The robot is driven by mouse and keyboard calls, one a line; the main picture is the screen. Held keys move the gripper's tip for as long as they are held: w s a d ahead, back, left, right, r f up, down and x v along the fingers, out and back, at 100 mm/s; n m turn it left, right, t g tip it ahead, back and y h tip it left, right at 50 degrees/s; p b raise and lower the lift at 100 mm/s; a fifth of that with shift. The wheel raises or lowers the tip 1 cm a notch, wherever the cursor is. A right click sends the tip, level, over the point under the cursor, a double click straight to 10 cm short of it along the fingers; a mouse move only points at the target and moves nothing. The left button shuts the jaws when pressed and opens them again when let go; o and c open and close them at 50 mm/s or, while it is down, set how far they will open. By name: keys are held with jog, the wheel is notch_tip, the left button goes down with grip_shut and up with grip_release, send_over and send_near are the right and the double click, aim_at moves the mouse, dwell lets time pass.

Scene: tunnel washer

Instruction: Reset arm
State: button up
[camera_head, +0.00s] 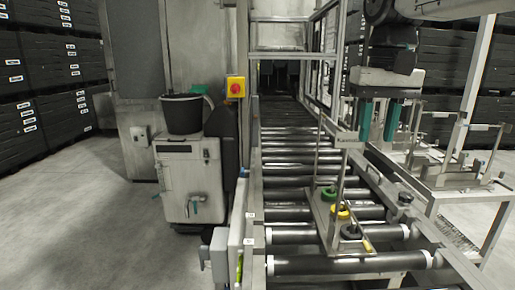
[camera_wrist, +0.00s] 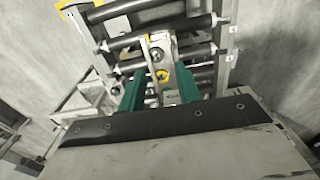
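My gripper (camera_head: 377,138) hangs at the upper right in the head view, its two green fingers pointing down. The fingers are apart with nothing visible between them. In the wrist view my gripper (camera_wrist: 161,70) shows the same gap, and the conveyor lies beyond it. The gripper is above the right side of the roller conveyor (camera_head: 295,237). A metal carrier (camera_head: 322,215) with upright rods stands on the rollers below. It bears a green ring (camera_head: 329,194), a yellow ring (camera_head: 340,212) and a black ring (camera_head: 350,231). I cannot tell the exact height between fingers and carrier.
Metal stands (camera_head: 455,180) with upright posts are to the right of the conveyor. A metal frame (camera_head: 281,52) rises over its far end. A white cabinet (camera_head: 190,185) with a black bucket (camera_head: 181,115) stands left. Stacked black crates (camera_head: 45,65) line the far left. The left floor is clear.

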jog(key=s+d+f, duration=0.2)
jog(key=s+f, duration=0.7)
jog(key=s, duration=0.1)
jog(key=s+d+f+t, duration=0.1)
jog(key=s+d+f, duration=0.1)
jog(key=s+f, duration=0.7)
jog(key=shift+s+d, duration=0.4)
jog(key=shift+s, duration=0.55)
jog(key=shift+f, duration=0.1)
